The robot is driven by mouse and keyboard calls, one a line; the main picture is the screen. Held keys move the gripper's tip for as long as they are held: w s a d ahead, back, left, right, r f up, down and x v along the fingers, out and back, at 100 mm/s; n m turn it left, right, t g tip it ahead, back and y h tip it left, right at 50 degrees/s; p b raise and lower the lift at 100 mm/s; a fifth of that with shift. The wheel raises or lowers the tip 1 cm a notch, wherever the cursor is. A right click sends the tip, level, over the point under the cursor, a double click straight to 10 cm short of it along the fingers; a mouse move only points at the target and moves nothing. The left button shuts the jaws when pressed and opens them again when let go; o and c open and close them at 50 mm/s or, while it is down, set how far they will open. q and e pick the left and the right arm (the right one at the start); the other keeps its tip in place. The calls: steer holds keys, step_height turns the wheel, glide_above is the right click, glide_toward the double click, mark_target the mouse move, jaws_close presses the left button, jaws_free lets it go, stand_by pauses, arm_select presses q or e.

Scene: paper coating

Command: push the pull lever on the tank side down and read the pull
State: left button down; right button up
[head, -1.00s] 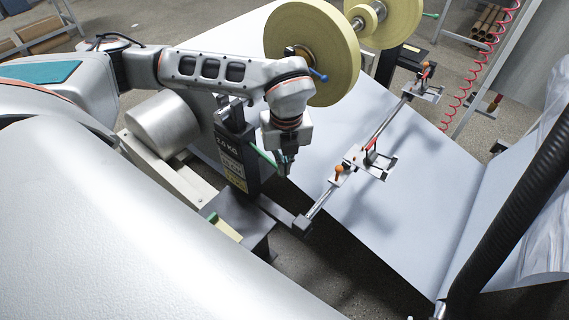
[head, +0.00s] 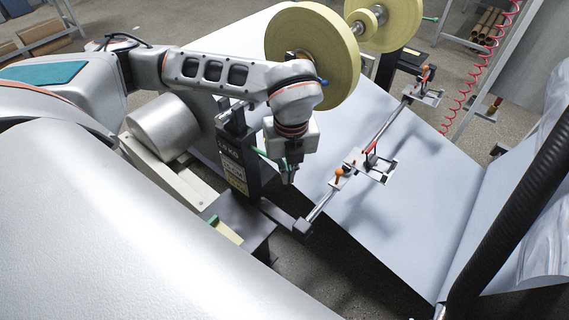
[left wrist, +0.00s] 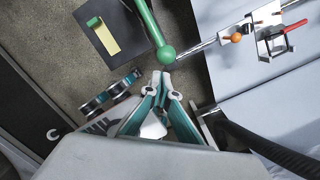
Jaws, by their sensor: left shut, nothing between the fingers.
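The pull lever is a green rod with a ball knob, seen in the left wrist view (left wrist: 166,53). In the head view a short piece of the green lever (head: 261,152) shows beside the dark post (head: 238,180), mostly hidden by my arm. My left gripper (head: 288,178) is shut and empty, pointing down just right of the post. In the left wrist view its fingertips (left wrist: 162,80) are together just below the knob; I cannot tell whether they touch it. The pull label on the post's upper face shows white characters ending in KG; the figure is too small to read surely.
A metal rail with clamps (head: 372,165) and orange knobs runs to the right over the white paper web (head: 400,210). Yellow tape rolls (head: 312,50) stand behind my arm. A black hose (head: 515,190) is at the right. A pad with a yellow strip (left wrist: 105,38) lies below.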

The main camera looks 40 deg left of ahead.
arm_select(q)
step_height(320, 180, up, 11)
steer(key=shift+s+d+f, duration=0.15)
steer(key=shift+s+d, duration=0.2)
stand_by(0.6)
steer(key=shift+d+f, duration=0.1)
